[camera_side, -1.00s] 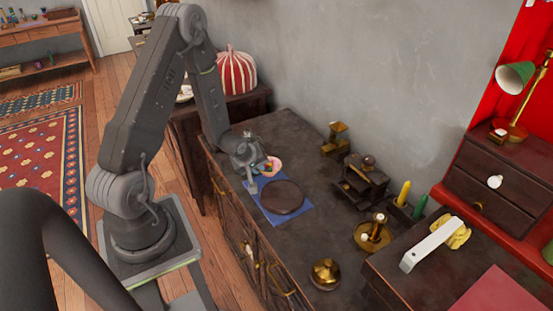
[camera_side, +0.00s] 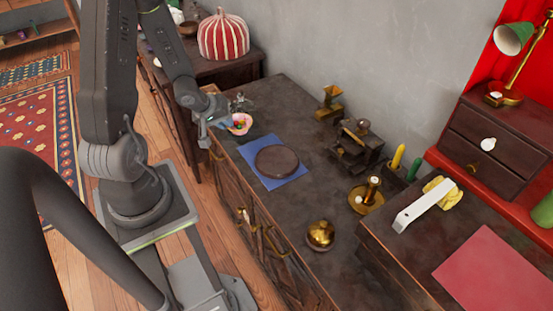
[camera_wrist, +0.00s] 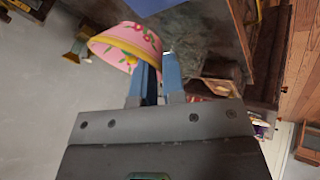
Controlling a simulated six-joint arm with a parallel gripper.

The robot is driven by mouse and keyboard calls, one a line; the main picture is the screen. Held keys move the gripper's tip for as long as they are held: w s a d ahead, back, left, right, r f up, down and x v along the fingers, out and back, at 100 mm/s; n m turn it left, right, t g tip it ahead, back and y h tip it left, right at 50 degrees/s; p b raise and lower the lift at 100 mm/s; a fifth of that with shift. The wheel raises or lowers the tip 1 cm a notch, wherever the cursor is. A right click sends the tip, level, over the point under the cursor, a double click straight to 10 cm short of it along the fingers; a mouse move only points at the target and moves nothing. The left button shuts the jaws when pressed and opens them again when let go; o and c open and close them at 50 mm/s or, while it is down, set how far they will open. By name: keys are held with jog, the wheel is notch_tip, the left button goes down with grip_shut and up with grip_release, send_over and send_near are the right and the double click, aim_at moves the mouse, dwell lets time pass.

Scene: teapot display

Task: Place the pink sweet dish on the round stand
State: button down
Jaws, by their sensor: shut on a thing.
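The pink sweet dish (camera_side: 239,125), with small colourful sweets showing in it, is held by its rim in my gripper (camera_side: 226,121), up and left of the round stand. In the wrist view the dish (camera_wrist: 122,46) shows its pink floral side and yellow rim, tilted in that picture, by the blue fingertips of my gripper (camera_wrist: 158,65). The round stand (camera_side: 276,161) is a flat dark brown disc on a blue cloth (camera_side: 258,179) on the dark cabinet top. Nothing is on the stand. How far the dish is above the cabinet is hard to tell.
Behind the stand are a brass piece (camera_side: 330,105) and a dark wooden mill (camera_side: 357,147). A brass candle holder (camera_side: 366,195) and a brass lidded pot (camera_side: 320,235) stand to the right. A red-striped cosy (camera_side: 223,36) is on the back-left cabinet.

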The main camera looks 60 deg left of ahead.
jog(key=w+d+f, duration=0.2)
jog(key=w, duration=0.1)
jog(key=w+d+f, duration=0.2)
jog(key=d, duration=0.1)
jog(key=w+d+f, duration=0.2)
jog(key=w, duration=0.1)
jog(key=shift+w+d+f, duration=0.2)
jog(key=shift+w+f, duration=0.1)
jog(key=shift+f, duration=2.1)
jog(key=shift+f, duration=0.1)
jog(key=c, duration=1.2)
grip_release()
